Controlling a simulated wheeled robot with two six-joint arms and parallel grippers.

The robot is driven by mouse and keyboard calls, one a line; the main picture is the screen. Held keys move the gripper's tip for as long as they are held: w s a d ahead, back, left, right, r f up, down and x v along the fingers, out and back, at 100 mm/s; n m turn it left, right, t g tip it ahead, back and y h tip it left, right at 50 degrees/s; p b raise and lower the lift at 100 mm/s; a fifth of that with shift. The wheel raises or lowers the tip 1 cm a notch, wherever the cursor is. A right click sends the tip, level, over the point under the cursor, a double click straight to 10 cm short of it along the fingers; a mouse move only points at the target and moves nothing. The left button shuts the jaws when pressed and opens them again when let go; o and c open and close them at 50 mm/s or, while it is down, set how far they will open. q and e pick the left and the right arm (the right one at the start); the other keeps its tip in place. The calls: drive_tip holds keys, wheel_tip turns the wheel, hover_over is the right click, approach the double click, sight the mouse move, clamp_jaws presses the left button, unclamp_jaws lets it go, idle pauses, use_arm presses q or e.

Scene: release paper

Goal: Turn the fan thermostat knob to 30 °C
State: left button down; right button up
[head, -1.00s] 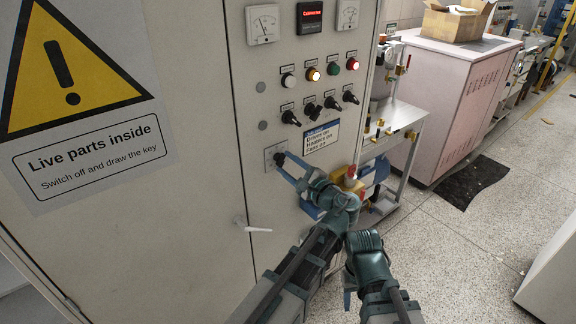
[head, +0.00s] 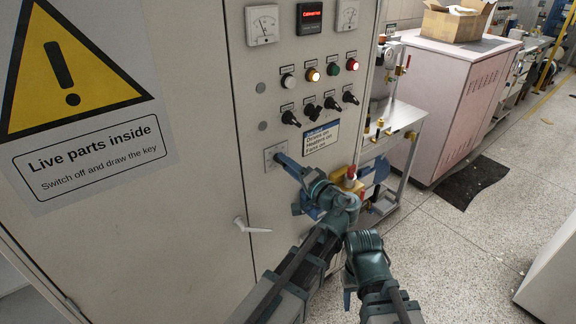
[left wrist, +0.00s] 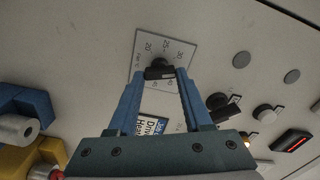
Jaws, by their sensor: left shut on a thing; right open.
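The thermostat knob (left wrist: 160,69) is black and sits on a pale square dial plate (left wrist: 152,37) on the cabinet front. The plate also shows in the head view (head: 269,154), where my gripper hides the knob. My right gripper (head: 349,292) hangs empty and open in front of the cabinet, low in the head view, clear of the panel.
Above the plate are several black switches (head: 311,111), lamps (head: 313,74) and a label (head: 321,137). A door handle (head: 252,226) juts out below left. A metal cart (head: 398,117) with yellow and blue parts stands close on the right.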

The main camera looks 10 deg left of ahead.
use_arm(q)
drive_tip(key=n, duration=0.4)
drive_tip(key=shift+n, duration=0.3)
drive_tip(key=shift+s, duration=0.1)
idle(0.5)
drive_tip(key=shift+c, duration=1.6)
unclamp_jaws()
